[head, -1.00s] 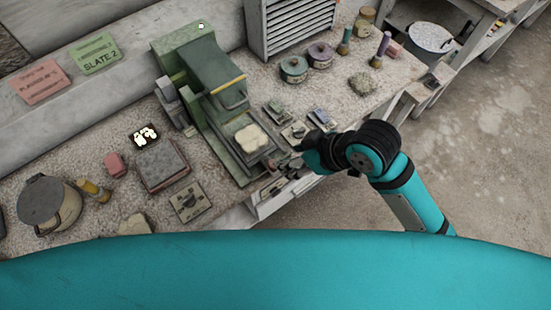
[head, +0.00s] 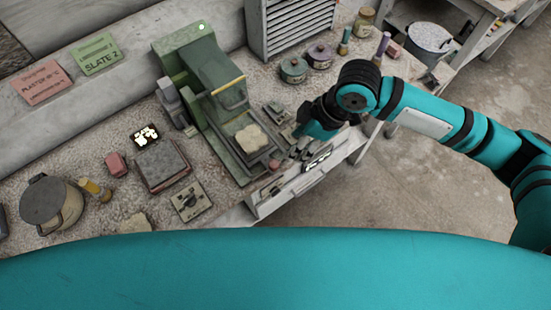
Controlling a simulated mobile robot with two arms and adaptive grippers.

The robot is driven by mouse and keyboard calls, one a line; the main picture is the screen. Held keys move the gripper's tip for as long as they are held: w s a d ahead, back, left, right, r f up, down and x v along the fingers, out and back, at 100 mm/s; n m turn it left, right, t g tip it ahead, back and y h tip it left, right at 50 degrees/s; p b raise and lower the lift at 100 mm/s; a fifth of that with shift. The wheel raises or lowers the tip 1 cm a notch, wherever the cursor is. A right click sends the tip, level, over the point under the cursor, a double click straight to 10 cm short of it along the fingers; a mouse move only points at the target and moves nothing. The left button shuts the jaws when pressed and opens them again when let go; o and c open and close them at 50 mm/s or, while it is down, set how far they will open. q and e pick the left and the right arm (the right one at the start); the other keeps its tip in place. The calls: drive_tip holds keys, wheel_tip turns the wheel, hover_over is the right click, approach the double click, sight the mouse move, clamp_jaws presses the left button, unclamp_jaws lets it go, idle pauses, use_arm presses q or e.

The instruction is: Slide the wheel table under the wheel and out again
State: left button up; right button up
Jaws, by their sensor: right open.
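The green grinding machine (head: 205,80) stands on the bench, with its hood overhanging the front. The wheel table (head: 262,160) is the low green-grey slide below the hood, and a cream, lobed plaster piece (head: 251,137) lies on it. The wheel itself is hidden under the hood. My right gripper (head: 294,136) is open and empty, just right of the table's front end, close to a small pinkish knob (head: 274,164). Whether it touches the knob cannot be told. My left gripper is not in view.
A dark square plate (head: 163,165), a switch box (head: 190,202) and a lidded pot (head: 48,203) stand left of the machine. Lidded jars (head: 293,69) stand at the back right. The bench's front edge runs below my gripper, with open floor beyond.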

sight(274, 164)
drive_tip(key=p+x, duration=0.2)
drive_tip(key=x, duration=1.1)
clamp_jaws()
